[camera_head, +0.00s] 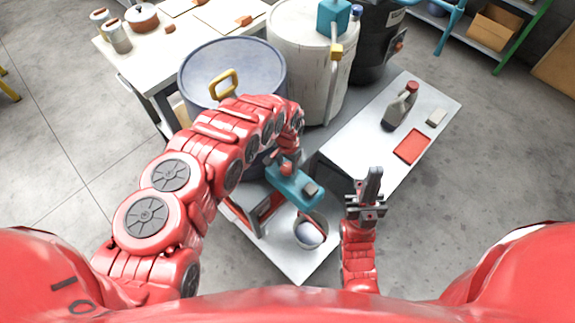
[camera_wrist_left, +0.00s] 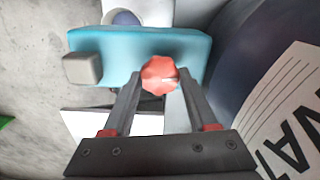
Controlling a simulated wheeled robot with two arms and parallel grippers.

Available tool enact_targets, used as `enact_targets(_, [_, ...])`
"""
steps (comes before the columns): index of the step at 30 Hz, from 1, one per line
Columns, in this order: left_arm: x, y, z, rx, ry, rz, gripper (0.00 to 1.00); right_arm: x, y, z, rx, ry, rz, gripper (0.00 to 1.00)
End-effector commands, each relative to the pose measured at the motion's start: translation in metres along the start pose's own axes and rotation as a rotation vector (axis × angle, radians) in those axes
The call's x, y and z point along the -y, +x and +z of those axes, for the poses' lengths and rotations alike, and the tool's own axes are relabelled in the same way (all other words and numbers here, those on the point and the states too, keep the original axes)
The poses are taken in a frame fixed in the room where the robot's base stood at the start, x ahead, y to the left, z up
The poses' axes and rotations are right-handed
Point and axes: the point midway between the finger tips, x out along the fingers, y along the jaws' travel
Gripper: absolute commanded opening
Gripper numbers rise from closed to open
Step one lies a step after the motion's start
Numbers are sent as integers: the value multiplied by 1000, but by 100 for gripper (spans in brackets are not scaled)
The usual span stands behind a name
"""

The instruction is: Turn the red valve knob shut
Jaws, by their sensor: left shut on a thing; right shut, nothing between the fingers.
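The red valve knob (camera_wrist_left: 159,75) sits on the teal valve body (camera_wrist_left: 120,45) in the left wrist view. My left gripper (camera_wrist_left: 158,82) has one finger on either side of the knob and is shut on it. In the head view the knob (camera_head: 287,168) shows just below my left gripper (camera_head: 291,156), partly covered by it, and the teal valve body (camera_head: 290,187) stretches to the lower right. A grey block (camera_head: 311,189) sits on the body's free end. My right gripper (camera_head: 372,185) is shut and empty, apart from the valve on its right.
A blue drum (camera_head: 205,62) and a white drum (camera_head: 285,45) stand behind. A side bench (camera_head: 440,100) holds a bottle (camera_head: 398,111) and a red tray (camera_head: 411,146).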

Motion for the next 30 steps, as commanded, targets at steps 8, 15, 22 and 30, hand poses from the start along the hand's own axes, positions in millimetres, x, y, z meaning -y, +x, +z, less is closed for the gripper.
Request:
enact_targets(8, [1,-1,-1,-3,120,-2,3,0,-2,0,0,0,0,0])
enact_targets(15, [1,-1,-1,-3,157,-2,3,0,-2,0,0,0,0,0])
enact_targets(22, [1,-1,-1,-3,161,-3,3,0,-2,0,0,0,0,0])
enact_targets(30, [1,-1,-1,-3,160,-2,80,0,-2,0,0,0,0,0])
